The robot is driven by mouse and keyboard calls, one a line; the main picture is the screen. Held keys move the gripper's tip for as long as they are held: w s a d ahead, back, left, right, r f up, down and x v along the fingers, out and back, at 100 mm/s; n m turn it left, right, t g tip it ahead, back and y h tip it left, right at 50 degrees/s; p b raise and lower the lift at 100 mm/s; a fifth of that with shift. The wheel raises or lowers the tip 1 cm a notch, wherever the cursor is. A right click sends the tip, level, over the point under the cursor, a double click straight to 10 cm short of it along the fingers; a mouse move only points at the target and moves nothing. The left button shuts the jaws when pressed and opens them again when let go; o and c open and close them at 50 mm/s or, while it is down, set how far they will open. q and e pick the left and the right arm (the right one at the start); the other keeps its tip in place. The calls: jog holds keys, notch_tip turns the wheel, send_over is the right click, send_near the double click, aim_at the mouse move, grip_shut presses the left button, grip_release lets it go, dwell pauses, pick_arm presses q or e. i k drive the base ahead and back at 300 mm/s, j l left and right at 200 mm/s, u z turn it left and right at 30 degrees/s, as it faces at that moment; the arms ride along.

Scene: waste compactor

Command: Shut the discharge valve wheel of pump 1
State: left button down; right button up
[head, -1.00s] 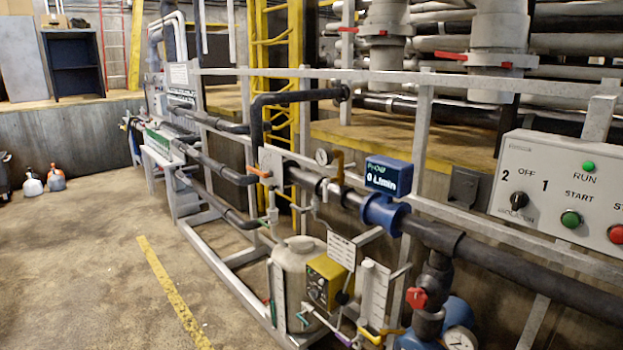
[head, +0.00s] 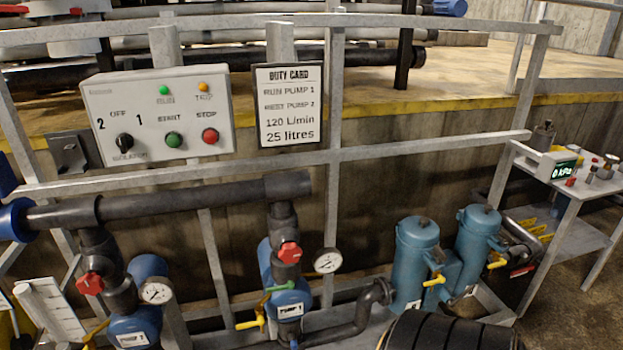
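The right pump (head: 288,299) has a small plate that seems to read PUMP 1; the left pump's (head: 142,325) plate is too small to read surely. A red valve wheel (head: 290,253) sits on the dark vertical discharge pipe above the right pump. A similar red wheel (head: 90,284) sits above the left pump. I cannot tell from their look whether either valve is open or shut. Neither of my grippers shows in the view.
Grey rails cross in front of the wall. A control box (head: 157,112) and a duty card (head: 290,105) hang on them. Round gauges (head: 328,261) stand beside the pumps. Blue canisters (head: 417,262) with yellow handles and a side table (head: 577,185) are at the right.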

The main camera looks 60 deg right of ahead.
aim_at(290, 253)
jog(key=z, duration=1.65)
